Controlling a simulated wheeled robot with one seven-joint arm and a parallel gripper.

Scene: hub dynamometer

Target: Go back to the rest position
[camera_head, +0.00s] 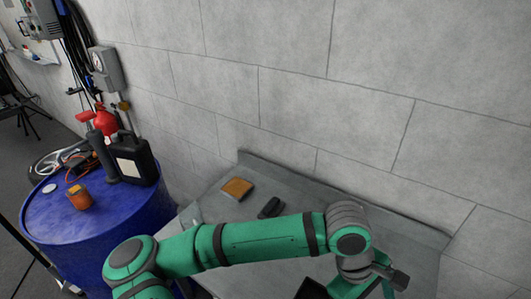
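My green and grey arm reaches across the lower part of the head view, from the lower left to a grey wrist over the grey metal bench (285,188). My gripper (362,289) is at the bottom edge of the picture, below the wrist. Its fingertips are cut off or hidden, so I cannot tell whether it is open or holds anything. A black shape (311,290) shows at the bottom edge left of the wrist; I cannot tell what it is.
An orange-brown block (237,188) and a small black object (269,208) lie on the bench behind my arm. A blue drum (60,228) at left bears a black jug (136,160), an orange container (79,197) and tools. A block wall (380,80) stands behind.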

